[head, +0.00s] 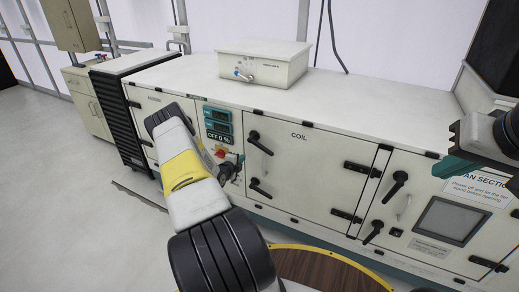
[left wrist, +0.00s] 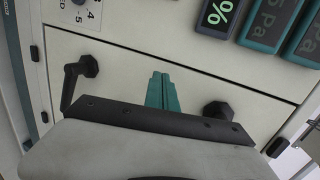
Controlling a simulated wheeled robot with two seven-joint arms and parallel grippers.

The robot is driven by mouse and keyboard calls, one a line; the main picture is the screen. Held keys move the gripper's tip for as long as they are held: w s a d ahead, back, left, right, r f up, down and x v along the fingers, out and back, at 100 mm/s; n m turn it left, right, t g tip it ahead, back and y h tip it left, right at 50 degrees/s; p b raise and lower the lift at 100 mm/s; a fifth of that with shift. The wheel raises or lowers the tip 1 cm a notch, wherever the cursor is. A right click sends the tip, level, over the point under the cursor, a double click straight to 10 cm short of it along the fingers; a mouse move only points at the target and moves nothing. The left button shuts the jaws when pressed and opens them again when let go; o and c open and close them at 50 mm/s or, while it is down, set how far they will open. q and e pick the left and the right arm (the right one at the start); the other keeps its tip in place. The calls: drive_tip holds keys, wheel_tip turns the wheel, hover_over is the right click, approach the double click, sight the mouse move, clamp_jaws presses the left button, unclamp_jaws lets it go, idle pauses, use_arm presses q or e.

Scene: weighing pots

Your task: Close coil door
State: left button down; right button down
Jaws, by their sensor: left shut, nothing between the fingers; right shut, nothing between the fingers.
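The coil door (head: 315,165) is a cream panel labelled COIL in the middle of the long cabinet, and it looks flush with the front. Its upper black handle (head: 259,143) and lower black handle (head: 259,188) sit near its left edge, both slanting down to the right. In the left wrist view the lower handle (left wrist: 74,82) and upper knob (left wrist: 219,110) flank my shut teal fingers; the upper lever is hidden. My left gripper (head: 231,160) is shut and empty in front of the handle side; contact cannot be told. My right gripper (head: 453,168) is shut and empty at the right.
Black hinges (head: 361,168) are on the door's right side. A display panel (head: 217,122) is left of the door. The fan section door (head: 440,205) is to the right. A small box (head: 263,64) stands on the cabinet. Open floor (head: 60,200) lies at the left.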

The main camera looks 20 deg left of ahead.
use_arm(q)
drive_tip(key=v, duration=1)
drive_tip(key=w+d+r+n+g, duration=0.1)
drive_tip(key=w+d+r+n, duration=0.1)
drive_tip(key=r, duration=0.6)
drive_tip(key=w+d+r+n+g, duration=0.1)
drive_tip(key=w+r+g, duration=0.15)
drive_tip(key=r, duration=0.55)
drive_tip(key=s+d+r+n+g, duration=0.1)
drive_tip(key=s+d+r+n, duration=0.1)
drive_tip(key=d+r, duration=0.4)
drive_tip(key=s+d+r+n, duration=0.2)
drive_tip(key=d+r+n, duration=0.1)
drive_tip(key=r, duration=0.6)
drive_tip(key=s+d+r+n+g, duration=0.2)
drive_tip(key=s+d+r+n, duration=0.3)
drive_tip(key=s+d+r, duration=0.55)
drive_tip(key=s+d+n+g+h, duration=0.1)
drive_tip(key=s+d+n, duration=0.1)
drive_tip(key=s+d, duration=0.3)
drive_tip(key=s+d+n+h, duration=0.1)
drive_tip(key=s+d, duration=0.3)
drive_tip(key=s, duration=1)
drive_tip(key=shift+s+d+r+n+g+h, duration=0.35)
drive_tip(key=shift+d+r+n+h, duration=0.05)
drive_tip(key=shift+n, duration=0.1)
